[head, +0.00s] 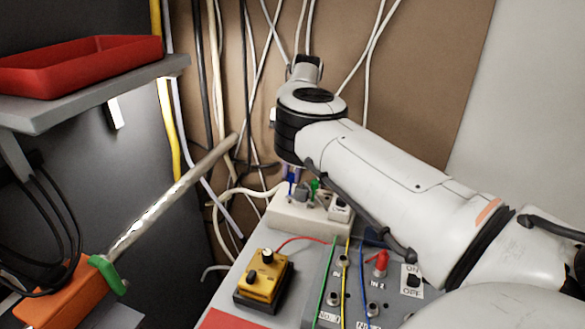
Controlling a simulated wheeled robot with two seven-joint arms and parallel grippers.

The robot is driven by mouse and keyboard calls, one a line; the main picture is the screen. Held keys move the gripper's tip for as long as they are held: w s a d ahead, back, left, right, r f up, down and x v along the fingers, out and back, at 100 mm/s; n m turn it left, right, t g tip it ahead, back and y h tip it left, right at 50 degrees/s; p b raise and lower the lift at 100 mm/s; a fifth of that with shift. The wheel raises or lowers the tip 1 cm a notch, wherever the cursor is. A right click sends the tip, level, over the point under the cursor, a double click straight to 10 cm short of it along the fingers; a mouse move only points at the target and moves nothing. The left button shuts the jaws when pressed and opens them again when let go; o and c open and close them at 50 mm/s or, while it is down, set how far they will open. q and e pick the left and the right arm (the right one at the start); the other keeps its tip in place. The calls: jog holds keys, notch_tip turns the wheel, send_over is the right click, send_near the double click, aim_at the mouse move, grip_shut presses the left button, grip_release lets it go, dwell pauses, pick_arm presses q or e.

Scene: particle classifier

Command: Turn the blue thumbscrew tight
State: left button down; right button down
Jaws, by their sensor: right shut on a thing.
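My right arm reaches in from the right, and its dark wrist points down over a pale box (285,214) at the back of the bench. My right gripper (291,172) is mostly hidden below the wrist. A small blue part, which looks like the blue thumbscrew (291,181), shows right under it on the box, and the gripper appears shut on it. The contact is too small to see clearly, and how tight the screw sits cannot be told. My left gripper is not in view.
A green screw (315,185) stands close beside the blue one. A yellow knobbed box (264,276) and a grey socket panel (325,297) with coloured wires lie in front. A metal rod (160,206) slants up from an orange block (55,296). A red tray (80,63) sits on a shelf.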

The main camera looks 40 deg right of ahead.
jog(key=m, duration=0.3)
jog(key=shift+m, duration=0.4)
jog(key=shift+m+t, duration=0.4)
jog(key=shift+m, duration=1.5)
jog(key=c, duration=1.7)
grip_release()
jog(key=shift+o, duration=0.2)
notch_tip(320, 180, up, 10)
jog(key=d, duration=0.2)
jog(key=shift+s+b, duration=0.35)
jog(key=shift+b, duration=0.05)
